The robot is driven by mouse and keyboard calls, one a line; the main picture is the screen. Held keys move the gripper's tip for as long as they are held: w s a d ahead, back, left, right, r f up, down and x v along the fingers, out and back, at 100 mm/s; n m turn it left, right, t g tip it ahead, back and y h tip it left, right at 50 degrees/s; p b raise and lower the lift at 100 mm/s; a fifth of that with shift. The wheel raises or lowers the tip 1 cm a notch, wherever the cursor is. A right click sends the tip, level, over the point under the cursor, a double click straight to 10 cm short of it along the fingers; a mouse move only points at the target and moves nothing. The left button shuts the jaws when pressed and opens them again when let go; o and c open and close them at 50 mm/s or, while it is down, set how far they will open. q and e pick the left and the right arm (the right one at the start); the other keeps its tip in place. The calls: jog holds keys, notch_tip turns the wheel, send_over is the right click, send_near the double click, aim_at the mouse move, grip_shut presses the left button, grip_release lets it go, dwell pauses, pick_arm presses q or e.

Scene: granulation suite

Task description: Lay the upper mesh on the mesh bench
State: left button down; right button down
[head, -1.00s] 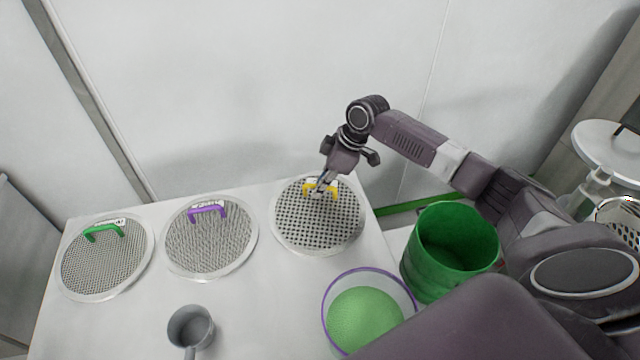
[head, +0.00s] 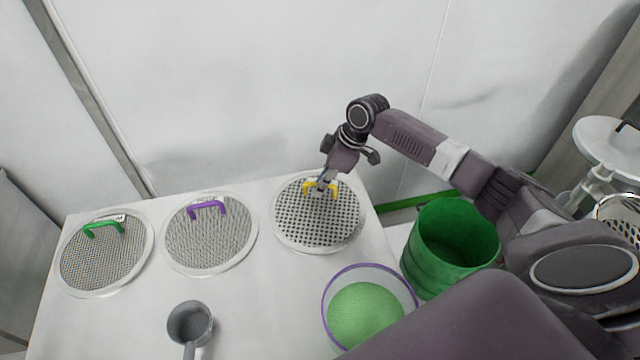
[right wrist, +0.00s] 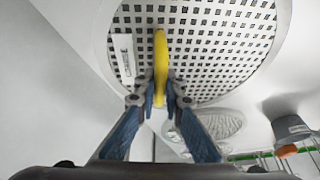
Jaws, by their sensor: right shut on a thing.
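A round mesh with a yellow handle, the yellow-handled mesh (head: 318,226), is at the right end of the white bench (head: 265,300). It has coarse square holes and a pale rim. My right gripper (head: 321,184) is shut on its yellow handle (head: 308,187). In the right wrist view the fingers (right wrist: 166,100) close on the yellow handle (right wrist: 160,60), with the mesh (right wrist: 210,50) beyond. I cannot tell whether the mesh touches the bench or hangs just above it. My left gripper is not in view.
A purple-handled mesh (head: 210,240) and a green-handled mesh (head: 105,260) lie to the left on the bench. A grey scoop (head: 190,322) and a purple-rimmed bowl of green powder (head: 365,310) are nearer. A green drum (head: 450,250) stands right of the bench.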

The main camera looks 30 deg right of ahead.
jog(key=shift+f, duration=0.35)
jog(key=c, duration=2)
grip_release()
jog(key=shift+o, duration=0.2)
jog(key=v, duration=1.2)
